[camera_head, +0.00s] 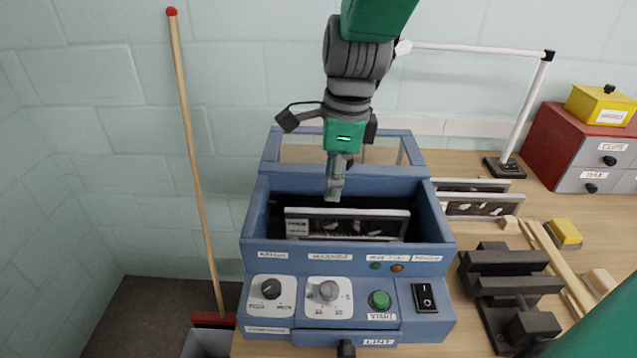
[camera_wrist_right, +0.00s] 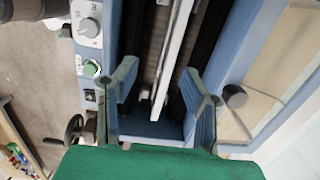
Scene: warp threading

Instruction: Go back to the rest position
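My right gripper (camera_head: 335,190) hangs from the top over the open well of the blue machine (camera_head: 350,258). It is seen edge-on there. In the right wrist view its two fingers (camera_wrist_right: 160,98) are spread apart with nothing clamped between them. A framed panel with a dark window (camera_head: 347,224) stands in the well, below and in front of the fingertips. Its pale edge (camera_wrist_right: 170,55) shows between and beyond the fingers in the wrist view. I cannot tell the exact gap to it. My left gripper is not in view.
A dark grey vise-like fixture (camera_head: 508,285), a yellow block (camera_head: 565,233), a white post stand (camera_head: 505,165) and a drawer box (camera_head: 590,150) are on the right. A wooden stick (camera_head: 192,150) leans on the wall.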

